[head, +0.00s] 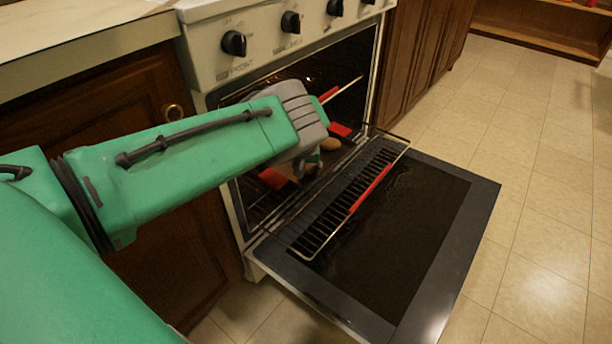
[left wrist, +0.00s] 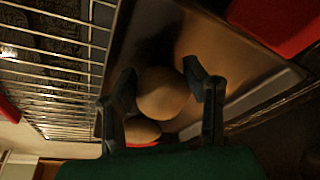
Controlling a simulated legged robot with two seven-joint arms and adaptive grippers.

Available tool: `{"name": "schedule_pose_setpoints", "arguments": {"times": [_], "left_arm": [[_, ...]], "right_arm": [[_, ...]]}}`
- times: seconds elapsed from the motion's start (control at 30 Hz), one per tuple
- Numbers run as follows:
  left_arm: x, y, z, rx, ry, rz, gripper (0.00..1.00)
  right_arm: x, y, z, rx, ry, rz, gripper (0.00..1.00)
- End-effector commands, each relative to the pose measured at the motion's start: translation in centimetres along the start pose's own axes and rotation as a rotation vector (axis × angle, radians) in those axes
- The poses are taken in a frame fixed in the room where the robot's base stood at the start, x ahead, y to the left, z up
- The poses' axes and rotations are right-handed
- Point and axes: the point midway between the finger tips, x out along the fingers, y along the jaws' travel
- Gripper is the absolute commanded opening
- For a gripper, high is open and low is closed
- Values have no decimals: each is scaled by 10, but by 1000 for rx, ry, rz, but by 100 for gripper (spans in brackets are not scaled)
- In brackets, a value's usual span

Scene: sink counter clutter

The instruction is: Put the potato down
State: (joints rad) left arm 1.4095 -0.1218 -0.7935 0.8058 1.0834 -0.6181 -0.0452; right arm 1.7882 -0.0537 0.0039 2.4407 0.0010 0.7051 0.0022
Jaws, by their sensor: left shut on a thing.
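My left gripper (head: 308,168) reaches into the open oven, partly hidden by my own green arm. In the left wrist view, its two dark fingers (left wrist: 165,95) are shut on a brownish, rounded potato (left wrist: 162,93). A second brownish, rounded thing (left wrist: 142,131) shows beside it, close to the left finger. In the head view a brown rounded thing (head: 330,144) shows near the fingers; I cannot tell which of the two it is. A dark metal tray (left wrist: 135,40) lies under or behind the potato; I cannot tell whether they touch. My right gripper is not in view.
The oven door (head: 420,220) is folded down, with a wire rack (head: 330,215) with a red strip extending over it. Red pieces (head: 273,179) show inside the oven. Stove knobs (head: 234,43) are above the opening. A cabinet (head: 100,110) stands left; the tiled floor at right is clear.

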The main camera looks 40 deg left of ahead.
Motion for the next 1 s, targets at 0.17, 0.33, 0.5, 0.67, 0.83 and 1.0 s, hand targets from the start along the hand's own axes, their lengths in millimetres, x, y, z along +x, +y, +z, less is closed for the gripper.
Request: {"name": "schedule_pose_setpoints", "arguments": {"times": [0.17, 0.33, 0.5, 0.67, 0.83, 1.0], "left_arm": [[5, -6, -2, -5, -6, 8, 0], [7, -7, -2, -6, -7, 9, 58], [3, -4, -2, -3, -3, 3, 63], [1, -2, -2, -1, -1, 0, 63], [-12, -5, -4, -6, -2, 5, 63], [-47, -6, -6, -10, -4, 8, 63]], "right_arm": [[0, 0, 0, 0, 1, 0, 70], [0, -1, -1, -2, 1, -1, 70], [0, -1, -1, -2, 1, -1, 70], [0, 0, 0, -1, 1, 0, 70], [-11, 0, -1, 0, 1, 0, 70], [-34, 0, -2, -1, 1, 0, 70]]}}
